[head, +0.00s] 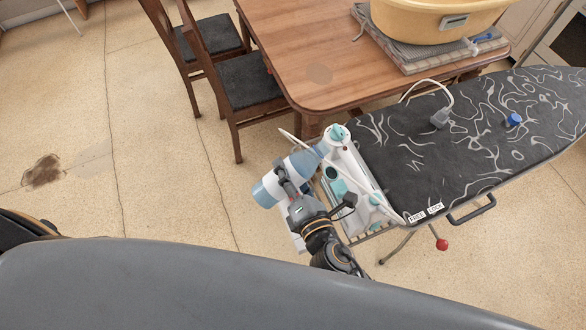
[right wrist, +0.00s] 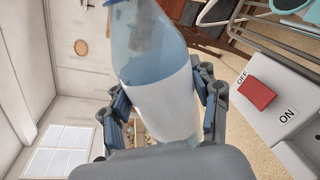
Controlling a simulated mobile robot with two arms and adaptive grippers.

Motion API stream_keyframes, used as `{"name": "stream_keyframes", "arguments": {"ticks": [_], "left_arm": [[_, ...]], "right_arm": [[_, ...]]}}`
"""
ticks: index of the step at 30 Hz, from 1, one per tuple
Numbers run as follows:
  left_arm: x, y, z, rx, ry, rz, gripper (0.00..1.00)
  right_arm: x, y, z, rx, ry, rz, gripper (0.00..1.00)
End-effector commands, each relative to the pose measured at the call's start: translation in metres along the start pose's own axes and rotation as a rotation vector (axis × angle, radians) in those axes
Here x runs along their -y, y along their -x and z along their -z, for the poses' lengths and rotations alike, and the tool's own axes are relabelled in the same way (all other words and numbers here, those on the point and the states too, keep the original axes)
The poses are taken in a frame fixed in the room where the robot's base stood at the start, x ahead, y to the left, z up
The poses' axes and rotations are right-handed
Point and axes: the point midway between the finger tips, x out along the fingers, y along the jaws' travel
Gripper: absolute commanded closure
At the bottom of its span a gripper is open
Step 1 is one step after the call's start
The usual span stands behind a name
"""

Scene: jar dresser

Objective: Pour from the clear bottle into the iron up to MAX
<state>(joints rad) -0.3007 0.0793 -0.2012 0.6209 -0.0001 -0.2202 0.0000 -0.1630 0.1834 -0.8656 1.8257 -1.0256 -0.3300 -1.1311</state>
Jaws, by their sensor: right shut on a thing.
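The clear bottle (head: 269,189) has a wide white label and bluish contents. It is tilted far over, with its narrow end up and right in the head view, at the white and teal iron (head: 338,133). My right gripper (head: 292,187) is shut around the bottle's labelled middle. The right wrist view shows the bottle (right wrist: 165,100) between both fingers, with bluish liquid above the label. The iron is at the left end of the ironing board, partly hidden by the bottle. I cannot tell whether the mouth touches the iron, nor see the MAX mark or liquid level. My left gripper is out of view.
The ironing board (head: 400,165) carries a blue cap (head: 514,119) and a grey plug on a white cord (head: 440,117). A wooden table (head: 300,55) with a yellow basin (head: 430,22) and chairs stands behind. A red switch (right wrist: 257,94) marked OFF/ON is near the gripper.

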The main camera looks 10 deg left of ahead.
Motion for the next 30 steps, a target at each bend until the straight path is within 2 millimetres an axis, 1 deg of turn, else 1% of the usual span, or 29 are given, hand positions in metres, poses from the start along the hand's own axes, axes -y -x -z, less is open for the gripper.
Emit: {"name": "stream_keyframes", "arguments": {"ticks": [1,12,24,30], "left_arm": [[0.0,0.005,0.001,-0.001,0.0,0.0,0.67],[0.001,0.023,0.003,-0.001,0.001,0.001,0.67],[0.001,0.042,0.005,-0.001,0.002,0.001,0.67],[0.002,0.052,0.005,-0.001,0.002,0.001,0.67]], "right_arm": [[-0.005,0.001,-0.003,-0.002,-0.018,-0.003,1.0],[-0.018,0.003,-0.006,-0.025,-0.142,-0.004,1.0],[-0.031,0.005,-0.011,-0.051,-0.271,-0.005,1.0],[-0.033,0.006,-0.018,-0.062,-0.325,-0.004,1.0]]}}
